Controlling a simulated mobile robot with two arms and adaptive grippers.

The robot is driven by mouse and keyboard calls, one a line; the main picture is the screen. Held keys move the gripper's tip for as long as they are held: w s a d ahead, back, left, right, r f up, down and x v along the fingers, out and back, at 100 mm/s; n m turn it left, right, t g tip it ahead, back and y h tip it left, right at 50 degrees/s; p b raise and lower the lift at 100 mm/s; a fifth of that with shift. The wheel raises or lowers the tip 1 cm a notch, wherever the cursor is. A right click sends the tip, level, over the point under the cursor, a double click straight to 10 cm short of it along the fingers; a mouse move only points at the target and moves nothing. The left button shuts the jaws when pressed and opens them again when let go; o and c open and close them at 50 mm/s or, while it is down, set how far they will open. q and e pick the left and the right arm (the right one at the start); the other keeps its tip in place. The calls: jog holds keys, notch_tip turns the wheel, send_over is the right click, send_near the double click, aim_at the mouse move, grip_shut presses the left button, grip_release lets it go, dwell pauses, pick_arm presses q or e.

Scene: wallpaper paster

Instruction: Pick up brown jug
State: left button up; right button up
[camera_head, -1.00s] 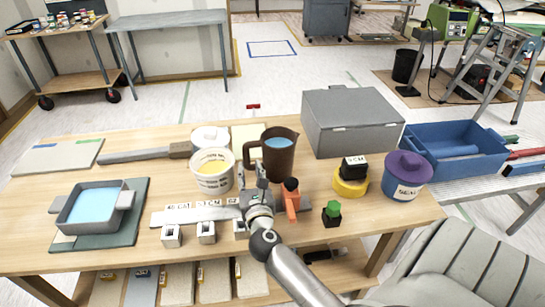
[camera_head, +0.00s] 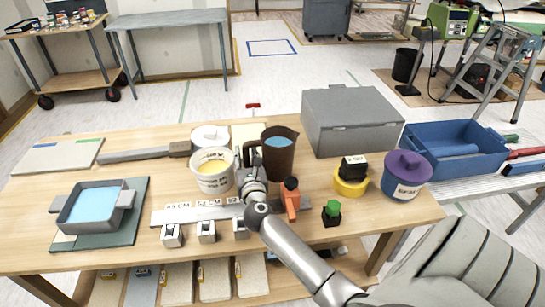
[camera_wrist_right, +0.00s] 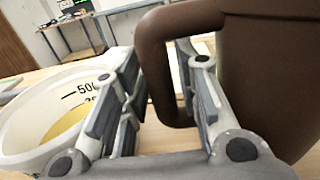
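The brown jug (camera_head: 279,160) stands upright on the wooden table with blue liquid inside. In the right wrist view its brown body (camera_wrist_right: 275,75) fills the right side, with its handle (camera_wrist_right: 158,65) to the left. My right gripper (camera_head: 252,166) is at the handle side of the jug. Its fingers (camera_wrist_right: 160,85) are apart, one on the outer side of the handle and one in the gap between handle and body. A small gap shows beside the outer finger; firm contact cannot be seen. My left gripper is not in view.
A white measuring bucket (camera_head: 213,180) with yellow contents stands close left of my right gripper. An orange-red tool (camera_head: 291,196) stands right of my arm. A grey box (camera_head: 350,128) is behind right, and a steel ruler (camera_head: 190,215) lies in front.

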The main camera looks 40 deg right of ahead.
grip_shut()
